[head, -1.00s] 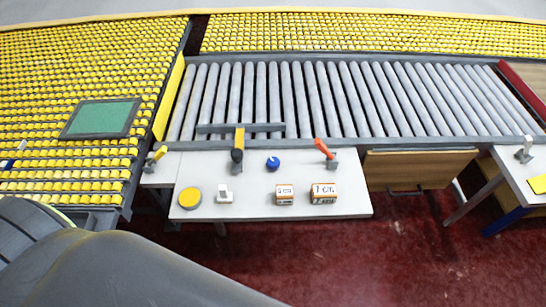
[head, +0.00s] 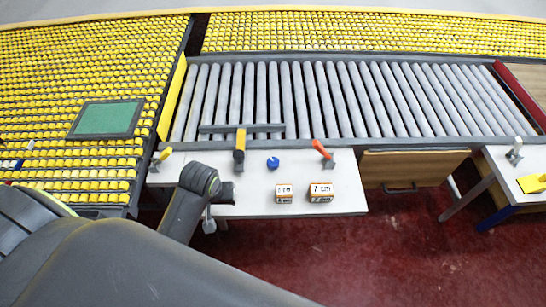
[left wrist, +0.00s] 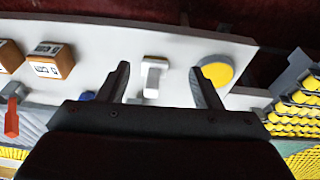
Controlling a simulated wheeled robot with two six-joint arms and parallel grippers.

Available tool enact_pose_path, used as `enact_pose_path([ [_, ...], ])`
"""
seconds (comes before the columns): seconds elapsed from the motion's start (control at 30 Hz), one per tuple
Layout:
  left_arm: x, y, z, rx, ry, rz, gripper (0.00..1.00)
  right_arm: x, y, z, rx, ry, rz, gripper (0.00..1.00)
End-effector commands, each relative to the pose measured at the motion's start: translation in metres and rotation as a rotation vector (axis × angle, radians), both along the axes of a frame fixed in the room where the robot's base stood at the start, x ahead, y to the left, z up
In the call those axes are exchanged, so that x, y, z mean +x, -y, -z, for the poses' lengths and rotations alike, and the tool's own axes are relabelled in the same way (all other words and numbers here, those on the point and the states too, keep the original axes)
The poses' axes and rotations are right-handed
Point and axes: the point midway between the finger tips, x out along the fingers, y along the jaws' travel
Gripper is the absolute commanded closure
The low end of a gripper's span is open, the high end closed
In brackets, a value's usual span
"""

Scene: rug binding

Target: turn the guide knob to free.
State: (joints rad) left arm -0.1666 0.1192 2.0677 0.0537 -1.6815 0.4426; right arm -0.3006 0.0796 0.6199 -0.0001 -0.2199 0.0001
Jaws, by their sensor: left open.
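A round blue knob (head: 273,163) sits on the white table, between a yellow lever and an orange lever; I take it for the guide knob. Its pointer setting is too small to read. In the left wrist view only a bit of the blue knob (left wrist: 88,96) shows, left of the fingers and partly hidden by my gripper. My left gripper (left wrist: 160,82) is open and empty, over the table. A white switch-like block (left wrist: 153,72) shows between its fingers. In the head view my left arm covers the table's left end. My right gripper is not in view.
The yellow lever (head: 239,150) and orange lever (head: 321,150) stand on either side of the knob. Two orange-and-white boxes (head: 284,194) (head: 321,192) sit in front. A yellow disc (left wrist: 216,70) lies near the table's end. A roller conveyor (head: 330,100) runs behind.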

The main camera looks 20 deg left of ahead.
Motion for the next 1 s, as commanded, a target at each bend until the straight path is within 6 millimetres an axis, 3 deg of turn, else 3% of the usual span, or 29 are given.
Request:
enact_pose_path([
  [0.37,0.119,0.030,-0.033,-0.113,-0.082,-0.354,0.41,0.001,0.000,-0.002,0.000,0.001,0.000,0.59],
  [0.6,0.191,0.054,-0.077,-0.149,-0.149,-0.607,0.41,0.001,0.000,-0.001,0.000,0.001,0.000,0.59],
  [0.8,0.219,0.065,-0.104,-0.152,-0.179,-0.733,0.41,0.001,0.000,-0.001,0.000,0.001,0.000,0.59],
  [1.0,0.223,0.068,-0.103,-0.151,-0.187,-0.761,0.41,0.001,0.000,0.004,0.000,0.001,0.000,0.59],
])
